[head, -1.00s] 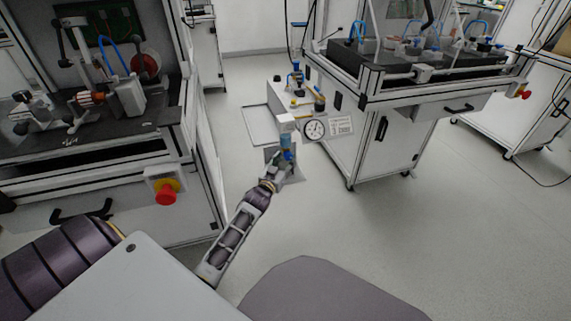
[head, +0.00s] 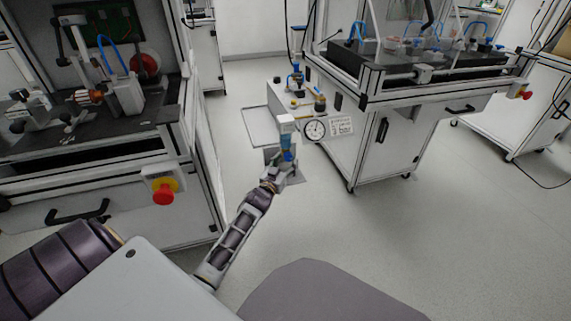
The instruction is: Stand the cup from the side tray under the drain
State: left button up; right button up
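A small translucent blue cup (head: 286,142) stands upright, directly below a white block (head: 286,122) on the small station in the middle of the head view. The block may be the drain, but its outlet is too small to make out. My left gripper (head: 285,163) is at the cup's near, lower side, with its fingers overlapping the cup's lower part. Whether the fingers press on it or stand apart is too small to tell. The cup's base is hidden behind the gripper. My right gripper is out of view.
A round dial gauge (head: 315,130) and a white label plate (head: 341,126) sit just right of the cup. A bench with a red emergency button (head: 163,192) stands at left. A white cabinet (head: 375,140) stands right. Open floor (head: 430,230) lies at lower right.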

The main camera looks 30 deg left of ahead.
pick_arm(q)
jog(key=shift+o, duration=0.6)
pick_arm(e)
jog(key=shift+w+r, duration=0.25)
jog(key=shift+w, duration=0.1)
pick_arm(q)
jog(key=shift+r, duration=0.15)
jog(key=shift+s+d+p, duration=0.15)
jog(key=shift+s+p, duration=0.4)
jog(key=shift+s, duration=0.7)
jog(key=shift+s+d+p, duration=0.15)
jog(key=shift+s+p, duration=0.2)
jog(key=shift+s, duration=0.6)
jog(key=shift+s+d+p, duration=0.1)
jog(key=shift+s+p, duration=0.2)
jog(key=shift+s, duration=0.6)
jog(key=s, duration=0.2)
jog(key=s+p, duration=0.1)
jog(key=s+d, duration=0.1)
jog(key=s, duration=0.1)
jog(key=shift+s+p, duration=0.35)
jog(key=shift+p, duration=0.05)
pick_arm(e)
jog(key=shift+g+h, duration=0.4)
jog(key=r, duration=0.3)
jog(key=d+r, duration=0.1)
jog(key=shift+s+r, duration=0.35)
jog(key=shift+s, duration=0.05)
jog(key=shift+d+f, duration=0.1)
